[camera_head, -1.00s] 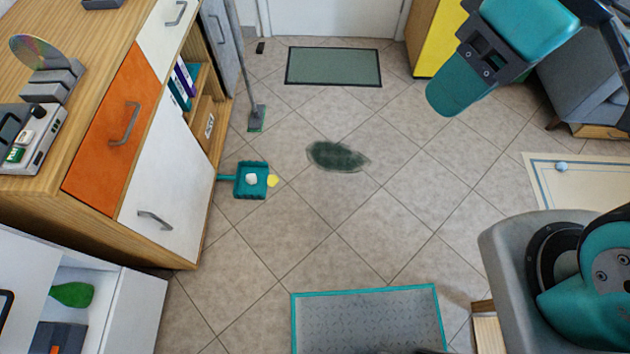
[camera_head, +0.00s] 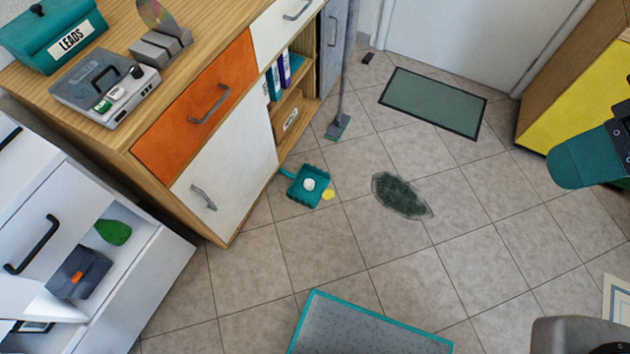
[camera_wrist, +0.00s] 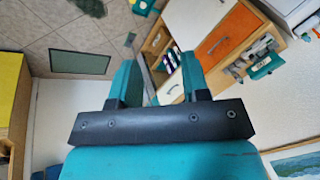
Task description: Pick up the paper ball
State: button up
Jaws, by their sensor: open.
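A small white ball (camera_head: 309,184), which looks like the paper ball, lies in a teal dustpan (camera_head: 295,198) on the tiled floor. The dustpan is beside the wooden cabinet. My gripper (camera_wrist: 158,60) shows in the wrist view with its two teal fingers apart and nothing between them. It is well away from the ball. The ball cannot be made out in the wrist view.
A yellow object (camera_head: 328,195) lies at the dustpan's edge. A broom (camera_head: 338,126) stands by the wooden cabinet (camera_head: 215,225). White drawers (camera_head: 165,290) stand at left, one open. A dark patch (camera_head: 402,195), a green mat (camera_head: 433,102) and a teal-edged mat (camera_head: 312,300) lie on otherwise open floor.

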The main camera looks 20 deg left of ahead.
aim_at(328, 194)
jog(key=u, duration=0.55)
jog(key=i, duration=1.1)
jog(key=u, duration=0.45)
